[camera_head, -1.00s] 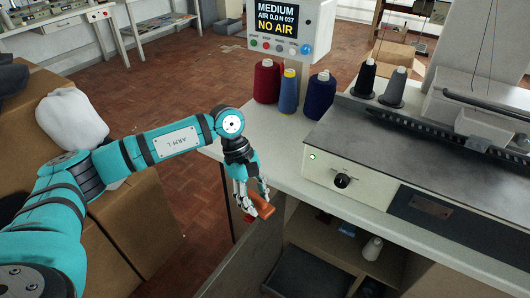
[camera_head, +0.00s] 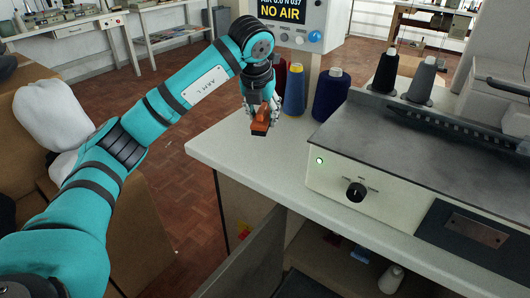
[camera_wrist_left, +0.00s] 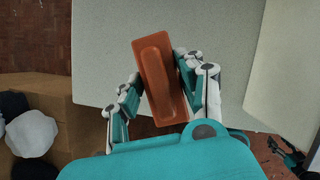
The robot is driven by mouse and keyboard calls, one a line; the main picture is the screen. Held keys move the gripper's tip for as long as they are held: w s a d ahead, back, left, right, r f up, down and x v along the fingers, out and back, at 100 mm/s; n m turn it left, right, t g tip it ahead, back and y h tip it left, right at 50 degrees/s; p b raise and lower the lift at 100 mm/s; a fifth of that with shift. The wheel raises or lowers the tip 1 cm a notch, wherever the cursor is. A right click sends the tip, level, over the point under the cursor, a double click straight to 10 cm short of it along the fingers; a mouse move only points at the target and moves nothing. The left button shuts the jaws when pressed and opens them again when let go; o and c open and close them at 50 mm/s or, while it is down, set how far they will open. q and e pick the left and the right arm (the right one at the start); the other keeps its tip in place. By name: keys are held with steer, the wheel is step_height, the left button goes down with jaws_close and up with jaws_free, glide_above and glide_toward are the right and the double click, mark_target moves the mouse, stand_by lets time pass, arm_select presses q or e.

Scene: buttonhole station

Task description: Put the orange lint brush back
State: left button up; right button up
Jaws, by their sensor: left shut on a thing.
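The orange lint brush (camera_head: 261,118) is held in my left gripper (camera_head: 262,108) above the left part of the pale worktop (camera_head: 232,150). In the left wrist view the brush (camera_wrist_left: 157,70) sits tilted between the two fingers of the gripper (camera_wrist_left: 162,97), which are shut on it. Its smooth back with a raised rounded part faces the wrist camera. The worktop (camera_wrist_left: 100,55) shows below it there.
Red, blue and dark blue thread cones (camera_head: 331,95) stand behind the gripper, near the display box (camera_head: 292,20) reading NO AIR. The machine (camera_head: 380,165) fills the right. A cabinet door (camera_head: 250,262) stands open below. The worktop's front left is clear.

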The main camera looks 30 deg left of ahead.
mark_target(259, 123)
arm_select(q)
step_height(259, 123, down, 8)
steer(key=shift+s+f+b, duration=0.1)
steer(key=shift+s+b, duration=0.05)
steer(key=shift+b, duration=0.45)
steer(key=shift+f, duration=0.25)
arm_select(e)
steer(key=v, duration=0.5)
steer(key=shift+w+r, duration=0.2)
steer(key=shift+w, duration=0.05)
arm_select(q)
steer(key=shift+f, duration=0.1)
steer(key=o, duration=1.1)
arm_select(e)
steer(key=shift+s+r, duration=0.1)
steer(key=shift+r, duration=0.05)
arm_select(q)
steer(key=shift+r, duration=0.4)
steer(key=p+v, duration=0.1)
steer(key=v, duration=1)
steer(key=shift+s+r+p, duration=0.15)
steer(key=shift+r+p, duration=0.1)
steer(key=shift+p, duration=0.15)
arm_select(e)
step_height(259, 123, down, 7)
steer(key=shift+w+r, duration=0.2)
steer(key=shift+w, duration=0.3)
